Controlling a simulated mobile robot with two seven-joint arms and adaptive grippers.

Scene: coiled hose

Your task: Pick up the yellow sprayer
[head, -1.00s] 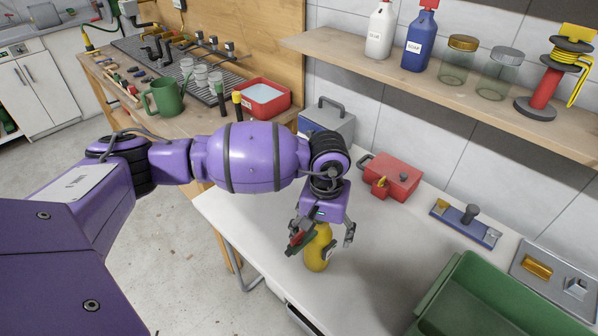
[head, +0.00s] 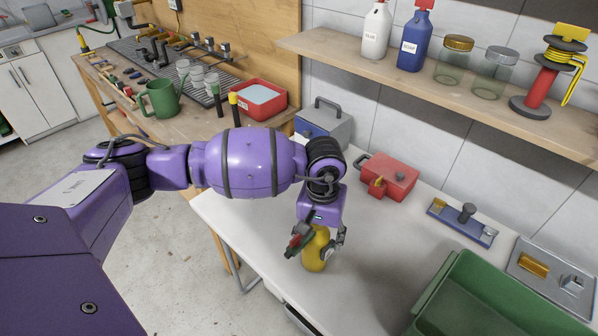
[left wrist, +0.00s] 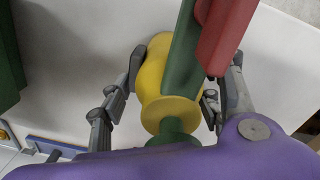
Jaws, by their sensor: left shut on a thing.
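The yellow sprayer (head: 316,254) stands upright on the white table in the head view. In the left wrist view its yellow body (left wrist: 160,78) shows with a dark green neck and head and a red trigger (left wrist: 224,32). My left gripper (head: 319,248) comes down over it from above. Its fingers (left wrist: 165,92) lie on both sides of the yellow body and are shut on it. The sprayer's head is partly covered by the gripper. My right gripper is not in view.
A green crate (head: 447,284) stands at the table's right front. A red can (head: 390,178), a grey-blue toolbox (head: 326,128) and a blue fixture (head: 462,222) line the back. A shelf (head: 350,56) with bottles and jars hangs above. The table around the sprayer is clear.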

